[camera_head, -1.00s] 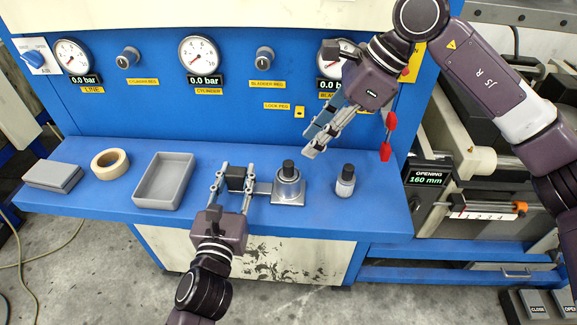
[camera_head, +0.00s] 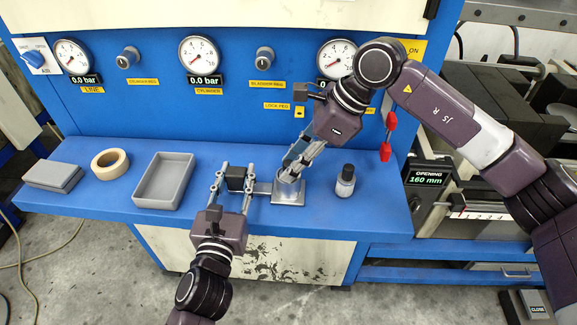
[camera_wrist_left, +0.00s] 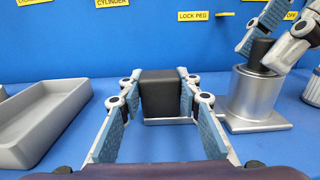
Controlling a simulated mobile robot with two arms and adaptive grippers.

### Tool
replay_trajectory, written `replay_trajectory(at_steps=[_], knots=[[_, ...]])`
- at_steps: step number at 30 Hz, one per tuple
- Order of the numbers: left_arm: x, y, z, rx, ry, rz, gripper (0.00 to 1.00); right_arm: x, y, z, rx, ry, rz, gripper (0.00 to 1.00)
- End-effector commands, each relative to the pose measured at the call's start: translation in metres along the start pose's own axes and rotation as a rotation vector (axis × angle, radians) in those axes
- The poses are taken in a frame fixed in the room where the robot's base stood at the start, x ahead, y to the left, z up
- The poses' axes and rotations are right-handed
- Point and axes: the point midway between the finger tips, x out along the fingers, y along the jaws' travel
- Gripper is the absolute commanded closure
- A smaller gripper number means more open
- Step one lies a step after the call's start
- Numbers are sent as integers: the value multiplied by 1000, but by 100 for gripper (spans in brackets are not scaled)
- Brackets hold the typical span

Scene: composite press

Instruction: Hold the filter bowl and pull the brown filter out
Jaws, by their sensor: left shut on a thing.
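The filter bowl (camera_head: 289,197) is a silver cylinder on a square base, upright on the blue bench; it also shows in the left wrist view (camera_wrist_left: 252,97). A dark round filter top (camera_wrist_left: 261,52) stands up out of it. A black block (camera_head: 235,184) joins the bowl's left side by a grey bar. My left gripper (camera_head: 238,170) is shut on this black block, with one finger on each side. My right gripper (camera_head: 290,176) is over the bowl's top, its fingers apart on either side of the filter. In the head view those fingers hide the filter.
An empty grey tray (camera_head: 141,203), a tape roll (camera_head: 110,164) and grey slabs (camera_head: 54,176) lie to the left. The blue gauge panel (camera_head: 130,108) rises behind.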

Motion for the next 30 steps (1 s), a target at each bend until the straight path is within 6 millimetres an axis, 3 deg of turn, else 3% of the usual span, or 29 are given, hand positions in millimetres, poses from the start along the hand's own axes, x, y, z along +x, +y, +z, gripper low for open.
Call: replay_trajectory(at_steps=[3,10,30], knots=[[0,0,0,0,0,0,100,0,0,0,0,0,0,75],[0,0,0,0,0,0,100,0,0,0,0,0,0,100],[0,0,0,0,1,0,100,-10,0,6,0,-1,0,100]])
